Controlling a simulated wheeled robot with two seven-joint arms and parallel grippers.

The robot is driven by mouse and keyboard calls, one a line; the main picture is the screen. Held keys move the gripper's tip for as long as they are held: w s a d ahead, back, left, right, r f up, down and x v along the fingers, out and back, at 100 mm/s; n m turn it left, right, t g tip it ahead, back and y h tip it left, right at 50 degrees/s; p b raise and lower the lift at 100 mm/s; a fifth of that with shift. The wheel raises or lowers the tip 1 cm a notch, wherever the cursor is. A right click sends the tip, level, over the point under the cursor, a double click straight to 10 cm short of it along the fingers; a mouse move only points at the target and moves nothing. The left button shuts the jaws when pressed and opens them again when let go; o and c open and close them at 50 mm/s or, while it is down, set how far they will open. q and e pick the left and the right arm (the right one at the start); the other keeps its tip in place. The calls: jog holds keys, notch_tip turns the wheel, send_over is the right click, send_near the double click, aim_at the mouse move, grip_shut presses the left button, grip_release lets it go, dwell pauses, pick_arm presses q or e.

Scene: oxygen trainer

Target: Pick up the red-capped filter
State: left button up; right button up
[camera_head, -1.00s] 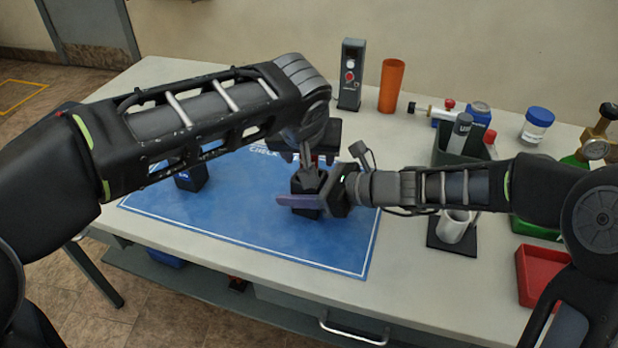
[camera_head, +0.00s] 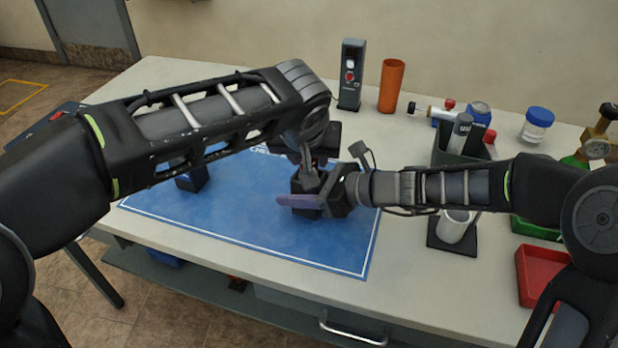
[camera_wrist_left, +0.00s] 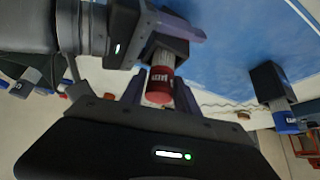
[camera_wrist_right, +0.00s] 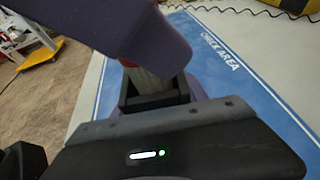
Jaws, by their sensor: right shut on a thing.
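The red-capped filter (camera_wrist_left: 160,84) stands in a black holder (camera_wrist_left: 176,46) in the left wrist view. My left gripper (camera_wrist_left: 160,92) is open, its fingers on either side of the red cap, with narrow gaps. In the head view my left gripper (camera_head: 309,165) hangs over the holder and hides the cap.
A blue-capped filter (camera_wrist_left: 285,120) stands in another black holder (camera_wrist_left: 270,82) on the blue check mat (camera_head: 250,232). An orange cup (camera_head: 391,86) and a grey device (camera_head: 351,75) stand behind. A white mug (camera_head: 454,227) and red tray (camera_head: 541,275) lie right. The mat's front is clear.

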pick_arm(q)
grip_shut()
dwell(0.3)
dwell(0.4)
notch_tip(320, 180, up, 18)
dwell(0.5)
dwell(0.5)
pick_arm(e)
jog(key=o, duration=1.5)
jog(key=shift+d, duration=0.1)
